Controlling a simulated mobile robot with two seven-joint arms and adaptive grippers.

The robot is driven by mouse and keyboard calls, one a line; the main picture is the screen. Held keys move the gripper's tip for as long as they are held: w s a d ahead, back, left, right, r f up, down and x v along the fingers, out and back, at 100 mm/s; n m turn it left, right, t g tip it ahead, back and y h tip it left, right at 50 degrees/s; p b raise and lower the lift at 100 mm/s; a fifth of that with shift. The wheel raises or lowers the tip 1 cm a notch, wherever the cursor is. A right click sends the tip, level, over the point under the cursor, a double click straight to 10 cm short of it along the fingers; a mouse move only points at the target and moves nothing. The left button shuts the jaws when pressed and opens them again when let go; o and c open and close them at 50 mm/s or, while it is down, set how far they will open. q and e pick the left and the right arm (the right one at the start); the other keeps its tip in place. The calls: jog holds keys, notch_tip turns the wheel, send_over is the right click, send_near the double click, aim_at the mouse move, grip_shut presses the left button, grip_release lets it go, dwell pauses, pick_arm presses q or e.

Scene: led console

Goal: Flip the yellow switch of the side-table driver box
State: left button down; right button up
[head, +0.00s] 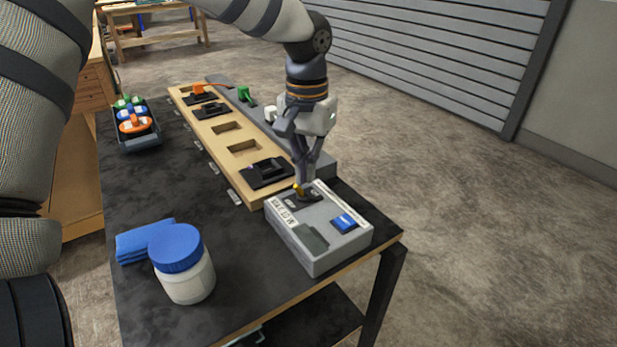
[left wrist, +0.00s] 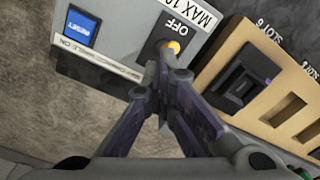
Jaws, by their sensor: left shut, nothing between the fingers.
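The grey driver box (head: 320,240) stands at the near right corner of the dark side table (head: 150,180). Its yellow switch (head: 297,190) is on the top face, by the far edge; in the left wrist view the yellow tip (left wrist: 174,46) shows next to the word OFF. A blue RESET button (left wrist: 80,28) is on the same face. My left gripper (head: 304,186) points down at the switch, shut and empty. Its fingertips (left wrist: 158,62) are right beside the yellow tip; I cannot tell whether they touch. My right gripper is not in view.
A wooden slotted board (head: 243,147) with black modules lies behind the box. A white jar with a blue lid (head: 182,262) and a blue cloth (head: 140,241) are at the front left. A bin of coloured parts (head: 137,140) stands at the back left.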

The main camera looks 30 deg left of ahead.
pick_arm(q)
jog(key=shift+d+f, duration=0.1)
jog(key=shift+f, duration=0.35)
notch_tip(320, 180, up, 8)
jog(key=w, duration=0.1)
jog(key=shift+f, duration=0.25)
jog(key=shift+w+d, duration=0.1)
